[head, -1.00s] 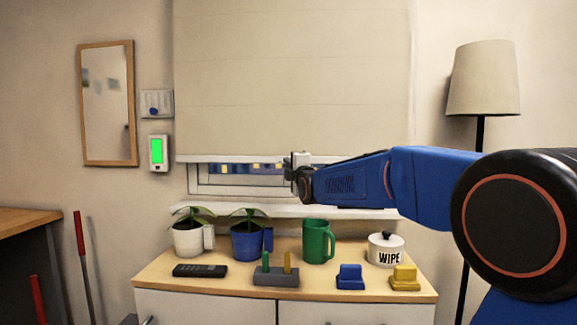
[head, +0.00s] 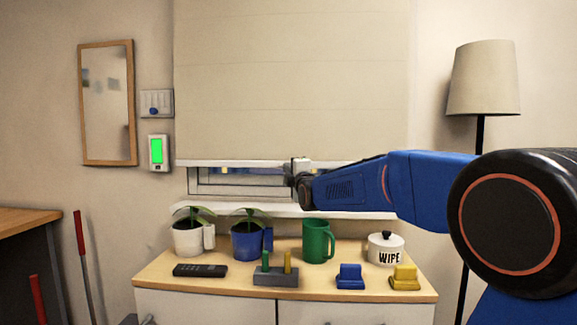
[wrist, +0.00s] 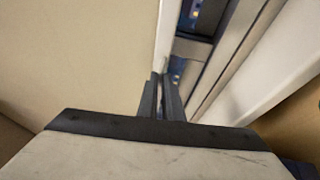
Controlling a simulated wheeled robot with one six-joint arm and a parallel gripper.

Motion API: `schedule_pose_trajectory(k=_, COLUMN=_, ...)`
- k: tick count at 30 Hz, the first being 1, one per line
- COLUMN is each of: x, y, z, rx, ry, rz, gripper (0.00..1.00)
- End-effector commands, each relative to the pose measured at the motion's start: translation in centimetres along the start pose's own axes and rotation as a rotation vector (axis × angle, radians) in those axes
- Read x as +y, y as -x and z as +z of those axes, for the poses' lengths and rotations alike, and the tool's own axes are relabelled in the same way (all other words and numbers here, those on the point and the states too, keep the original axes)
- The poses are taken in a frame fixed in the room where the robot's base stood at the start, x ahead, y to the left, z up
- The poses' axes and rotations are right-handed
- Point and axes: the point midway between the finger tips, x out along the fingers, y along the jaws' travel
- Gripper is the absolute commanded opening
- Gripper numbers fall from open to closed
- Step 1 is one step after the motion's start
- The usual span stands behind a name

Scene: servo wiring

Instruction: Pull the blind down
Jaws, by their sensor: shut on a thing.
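The cream blind (head: 290,80) covers most of the window. Its white bottom bar (head: 230,163) hangs a little above the window sill (head: 240,209), and a strip of dark window (head: 235,182) shows below it. My gripper (head: 297,172) is at the middle of this bar, by a small pale tab. In the wrist view the fingers of my gripper (wrist: 165,88) are close together on the white bar's edge (wrist: 166,40). The blind's cloth (wrist: 80,60) fills the left of that view. The exact grip is partly hidden by the fingers.
Below the sill stands a cabinet (head: 150,283) with a white potted plant (head: 187,238), a blue potted plant (head: 247,242), a green mug (head: 314,242) and a white pot (head: 386,248). A floor lamp (head: 484,80) stands at right.

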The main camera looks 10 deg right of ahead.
Motion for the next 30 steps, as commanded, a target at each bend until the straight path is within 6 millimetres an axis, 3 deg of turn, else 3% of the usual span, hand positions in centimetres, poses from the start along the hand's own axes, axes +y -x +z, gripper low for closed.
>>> schedule_pose_trajectory(k=1, x=-1.6, y=0.2, z=-0.1, rx=0.0, ry=0.0, rz=-0.006, gripper=0.0)
schedule_pose_trajectory(k=6, x=-5.8, y=0.7, z=-0.2, rx=0.0, ry=0.0, rz=-0.006, gripper=0.0)
schedule_pose_trajectory(k=10, x=-7.7, y=1.0, z=-0.3, rx=0.0, ry=0.0, rz=-0.005, gripper=0.0)
schedule_pose_trajectory(k=21, x=-8.5, y=1.1, z=-0.4, rx=0.0, ry=0.0, rz=-0.009, gripper=0.0)
schedule_pose_trajectory(k=22, x=-8.5, y=1.1, z=-0.4, rx=0.0, ry=0.0, rz=-0.01, gripper=0.13)
schedule_pose_trajectory(k=24, x=-8.5, y=1.1, z=-0.4, rx=0.001, ry=0.0, rz=-0.009, gripper=0.25)
schedule_pose_trajectory(k=30, x=-8.3, y=1.1, z=-0.3, rx=0.0, ry=0.0, rz=-0.005, gripper=0.25)
